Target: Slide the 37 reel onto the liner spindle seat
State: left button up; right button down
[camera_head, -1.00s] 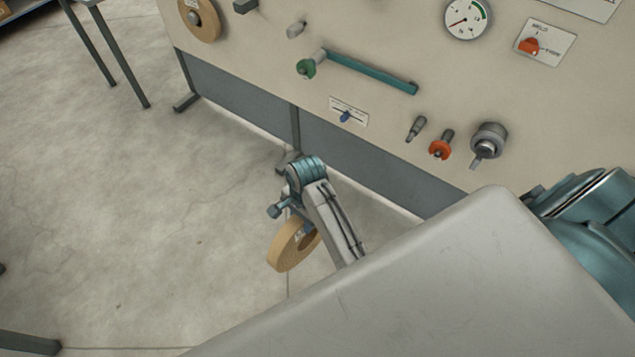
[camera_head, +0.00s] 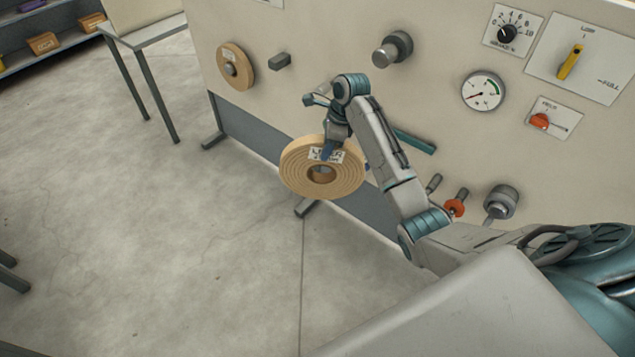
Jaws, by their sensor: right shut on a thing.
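A tan ring-shaped reel (camera_head: 345,183) with a white label hangs in front of the cream machine panel, its face tilted up toward me. The label print is too small to read surely. My right gripper (camera_head: 327,150) is shut on the reel at its upper part, by the label. A bare grey spindle (camera_head: 392,49) sticks out of the panel, up and to the right of the reel and apart from it. Another tan reel (camera_head: 235,66) sits against the panel at left. I cannot tell which fitting is the liner spindle seat. My left gripper is out of view.
The panel carries a gauge (camera_head: 482,91), a dial (camera_head: 507,34), a yellow lever (camera_head: 570,62) and a red switch (camera_head: 541,121). A teal bar (camera_head: 415,142) lies partly behind my arm. A table (camera_head: 143,32) stands at upper left.

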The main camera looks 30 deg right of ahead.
jog(key=w+d+r+m+p, duration=0.1)
jog(key=w+d+r+m, duration=0.1)
jog(key=d+r, duration=0.2)
jog(key=w+d+r+m+t+p, duration=0.1)
jog(key=d+r, duration=0.3)
jog(key=r, duration=0.7)
jog(key=w+d+r+m+t+h+p, duration=0.1)
jog(key=w+d+r+m+p, duration=0.1)
jog(key=r, duration=0.6)
jog(key=w+d+m, duration=0.1)
jog(key=d+m, duration=0.1)
jog(key=d, duration=0.1)
jog(key=shift+w+p, duration=0.3)
jog(key=shift+p, duration=0.1)
